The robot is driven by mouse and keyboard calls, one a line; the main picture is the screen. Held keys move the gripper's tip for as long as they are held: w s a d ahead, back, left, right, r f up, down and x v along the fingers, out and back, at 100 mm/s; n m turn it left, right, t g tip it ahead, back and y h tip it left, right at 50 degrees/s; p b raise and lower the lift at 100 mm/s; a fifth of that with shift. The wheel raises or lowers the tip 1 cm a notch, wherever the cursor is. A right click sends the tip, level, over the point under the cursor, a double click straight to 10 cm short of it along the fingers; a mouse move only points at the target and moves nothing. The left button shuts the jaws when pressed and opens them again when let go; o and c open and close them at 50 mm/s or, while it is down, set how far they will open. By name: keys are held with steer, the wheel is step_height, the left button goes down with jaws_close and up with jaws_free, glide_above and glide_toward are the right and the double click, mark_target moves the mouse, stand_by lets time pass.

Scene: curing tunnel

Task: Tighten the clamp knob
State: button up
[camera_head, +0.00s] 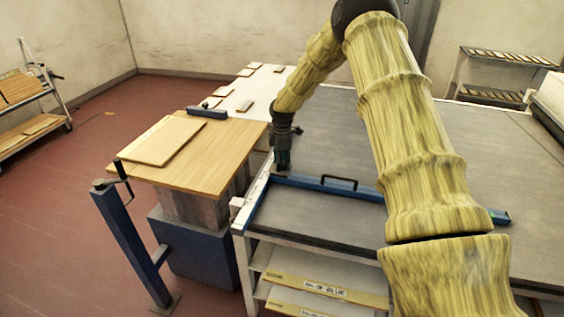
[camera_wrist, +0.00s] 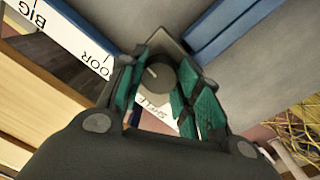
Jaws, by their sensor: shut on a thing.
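The clamp knob (camera_wrist: 158,73) is a dark grey round knob with a pale line on its face, on a grey block. It shows between the two green-padded fingers in the wrist view. My gripper (camera_head: 283,163) is shut on the knob, with a finger on either side. In the head view it points down at the left end of the blue bar (camera_head: 325,188), near the table's corner, and hides the knob there. The blue bar also shows in the wrist view (camera_wrist: 228,28).
A white strip (camera_head: 252,203) with lettering runs along the grey table's left edge. A black handle (camera_head: 340,182) stands up from the blue bar. A wooden-topped stand (camera_head: 215,170) with a board is on the left. Labelled boards (camera_head: 325,288) lie on shelves below.

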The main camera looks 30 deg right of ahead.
steer(key=shift+m, duration=0.3)
steer(key=m+b, duration=0.1)
steer(key=m, duration=0.3)
steer(key=shift+m+b, duration=0.3)
steer(key=m+b, duration=0.1)
steer(key=m, duration=0.4)
steer(key=shift+w, duration=0.1)
steer(key=m, duration=0.6)
steer(key=shift+w+r+m+g+b, duration=0.1)
steer(key=shift+m+g+b, duration=0.25)
steer(key=shift+m+g, duration=0.05)
steer(key=m, duration=0.4)
steer(key=shift+r+m, duration=0.1)
steer(key=shift+m, duration=0.2)
steer(key=shift+w+d, duration=0.1)
steer(key=o, duration=0.9)
steer(key=shift+c, duration=0.2)
steer(key=shift+o, duration=0.9)
